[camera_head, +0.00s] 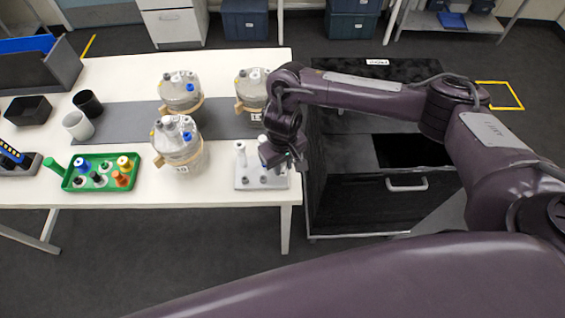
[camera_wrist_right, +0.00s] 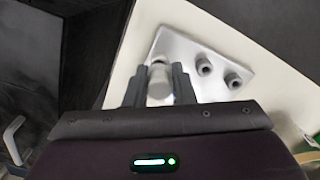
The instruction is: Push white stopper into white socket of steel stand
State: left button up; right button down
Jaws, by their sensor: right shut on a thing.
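The steel stand (camera_head: 256,186) is a flat pale plate at the right front of the white table. Its plate (camera_wrist_right: 212,49) also shows in the right wrist view, with two grey dark-holed sockets (camera_wrist_right: 204,65) on it. My right gripper (camera_head: 272,157) is over the stand's right side. In the right wrist view my right gripper (camera_wrist_right: 157,88) is shut on the white stopper (camera_wrist_right: 159,88), a pale cylinder between the fingers. The stopper's end is close to the plate. Whether it sits in the white socket cannot be told. A white upright piece (camera_head: 240,153) stands at the stand's left. My left gripper is out of view.
Lidded steel vessels (camera_head: 178,140) stand left of and behind the stand. A green tray (camera_head: 104,173) with coloured stoppers lies farther left. A black cabinet (camera_head: 345,185) with an opening stands right of the table. The table's front edge is close to the stand.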

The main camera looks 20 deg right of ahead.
jog(key=shift+p, duration=0.4)
jog(key=shift+f, duration=1)
dwell(1.2)
jog(key=c, duration=1.1)
grip_release()
jog(key=shift+c, duration=0.2)
notch_tip(320, 180, up, 8)
jog(key=shift+f+p, duration=0.1)
jog(key=shift+p, duration=0.5)
